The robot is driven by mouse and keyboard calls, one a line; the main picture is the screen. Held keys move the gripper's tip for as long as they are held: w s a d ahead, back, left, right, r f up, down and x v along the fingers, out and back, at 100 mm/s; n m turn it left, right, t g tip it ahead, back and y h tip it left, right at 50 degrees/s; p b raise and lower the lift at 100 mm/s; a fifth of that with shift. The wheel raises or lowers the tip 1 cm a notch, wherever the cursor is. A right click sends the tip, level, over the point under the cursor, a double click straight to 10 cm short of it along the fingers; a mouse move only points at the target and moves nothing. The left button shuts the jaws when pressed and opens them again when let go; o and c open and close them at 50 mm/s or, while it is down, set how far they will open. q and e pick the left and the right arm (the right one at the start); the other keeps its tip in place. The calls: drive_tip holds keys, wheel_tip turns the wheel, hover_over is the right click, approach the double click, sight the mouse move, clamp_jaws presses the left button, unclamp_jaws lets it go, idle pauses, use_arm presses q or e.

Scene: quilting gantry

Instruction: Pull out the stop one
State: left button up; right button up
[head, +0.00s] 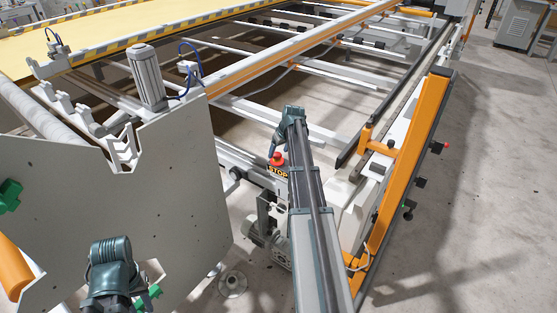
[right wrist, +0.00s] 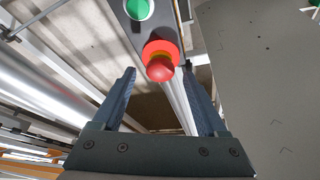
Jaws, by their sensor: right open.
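The red stop button (head: 277,157) sits on a small box marked STOP (head: 278,171) at the front end of the gantry. In the right wrist view its round red head (right wrist: 160,68) stands out from a wider red collar. My right gripper (head: 272,150) is close beside the button, partly hidden by its own arm. In the right wrist view the right gripper (right wrist: 163,88) is open and empty, with the button between and just beyond its fingertips. I cannot tell if they touch. My left arm's wrist shows at the bottom left; its fingers cannot be made out.
A green button (right wrist: 139,8) is on the same box, beyond the red one. A large grey side plate (head: 130,215) stands left of the box. An orange rail (head: 415,150) runs along the right. Open floor (head: 480,200) lies beyond it.

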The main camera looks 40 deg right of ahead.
drive_tip(key=shift+w+f, duration=0.2)
drive_tip(key=shift+f, duration=0.3)
drive_tip(key=shift+c, duration=0.2)
drive_tip(key=shift+r, duration=0.1)
clamp_jaws()
